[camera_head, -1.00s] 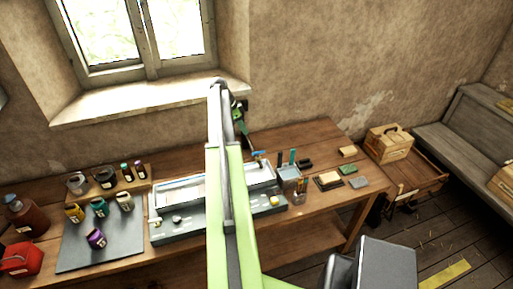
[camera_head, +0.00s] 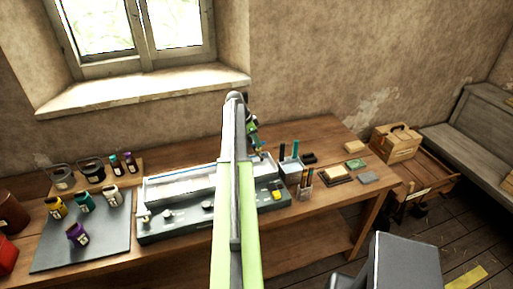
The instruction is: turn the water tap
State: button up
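My arm rises through the middle of the view and hides part of the bench. My gripper (camera_head: 257,147) shows small and dark green at the arm's far end, pointing down near the back right of the long sink-like tray (camera_head: 165,233). A small blue and orange piece shows at the gripper's tip; I cannot tell whether it is the tap's handle or part of the gripper. No tap can be made out clearly. Whether the fingers are open or shut is too small to see.
A dark mat (camera_head: 100,250) with small jars lies left of the tray. A wooden box (camera_head: 396,142) stands beyond the bench's right end. The window sill (camera_head: 150,95) is behind.

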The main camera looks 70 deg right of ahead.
jog(key=shift+c, duration=0.3)
grip_shut()
jog(key=shift+d, duration=0.3)
jog(key=shift+a, duration=0.25)
jog(key=shift+s+a+n+t+h, duration=0.1)
jog(key=shift+n+t+h, duration=0.15)
jog(key=shift+n, duration=0.5)
jog(key=shift+s+a+n+t+h, duration=0.1)
jog(key=shift+n+t+h, duration=0.15)
jog(key=shift+n, duration=0.5)
jog(key=n+t, duration=0.1)
jog(key=n, duration=0.2)
jog(key=n+t, duration=0.1)
jog(key=n, duration=0.2)
jog(key=shift+s+h, duration=0.15)
jog(key=shift+h, duration=0.15)
jog(key=shift+n+t, duration=0.3)
jog(key=shift+n, duration=0.2)
